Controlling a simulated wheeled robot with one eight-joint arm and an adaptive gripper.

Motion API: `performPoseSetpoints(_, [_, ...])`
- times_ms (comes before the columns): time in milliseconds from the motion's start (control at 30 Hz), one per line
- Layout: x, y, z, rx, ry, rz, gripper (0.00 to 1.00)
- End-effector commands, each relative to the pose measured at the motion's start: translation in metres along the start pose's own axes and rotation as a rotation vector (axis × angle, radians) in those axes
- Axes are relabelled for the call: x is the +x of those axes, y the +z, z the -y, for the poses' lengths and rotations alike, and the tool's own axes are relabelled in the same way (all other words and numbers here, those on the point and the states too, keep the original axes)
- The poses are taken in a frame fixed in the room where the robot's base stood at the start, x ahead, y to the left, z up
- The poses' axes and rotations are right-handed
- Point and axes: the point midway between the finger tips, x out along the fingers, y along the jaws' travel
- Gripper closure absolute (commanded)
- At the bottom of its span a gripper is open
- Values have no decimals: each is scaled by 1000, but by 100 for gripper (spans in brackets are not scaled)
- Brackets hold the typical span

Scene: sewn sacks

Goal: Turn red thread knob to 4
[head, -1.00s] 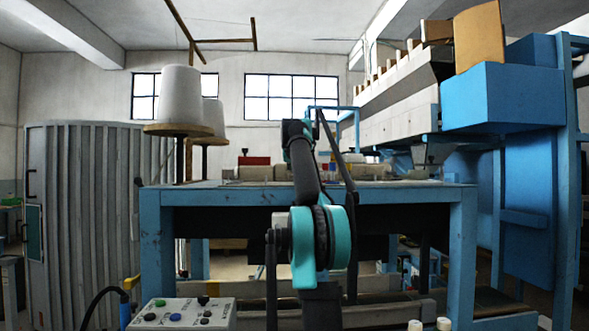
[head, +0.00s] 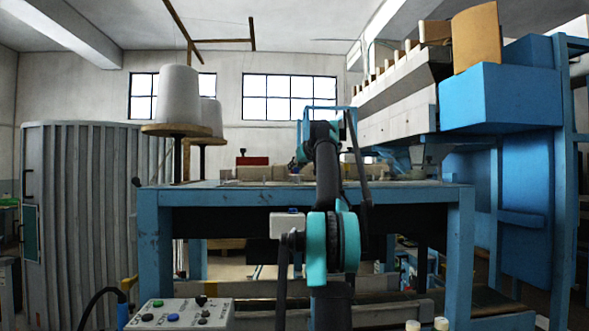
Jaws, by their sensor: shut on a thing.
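No red thread knob with a readable number can be made out in the head view. A small red block (head: 252,160) shows at the back of the blue-framed table (head: 240,197), left of my arm; I cannot tell whether it has to do with the knob. My arm rises in front of the table and reaches over its far part. My gripper is hidden behind my arm's upper links, so its fingers and anything in them cannot be seen. Small dark and coloured parts (head: 293,162) show just left of my arm, too small to tell.
A control box with buttons (head: 180,314) is at the lower left. A large blue machine frame (head: 502,97) stands at the right, and a grey ribbed cabinet (head: 85,220) at the left.

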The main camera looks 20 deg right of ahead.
Motion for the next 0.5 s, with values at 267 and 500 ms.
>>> performPoseSetpoints(267, [0,1,-3,-38,-91,3,100])
performPoseSetpoints(500, [0,1,-3,-55,-128,4,100])
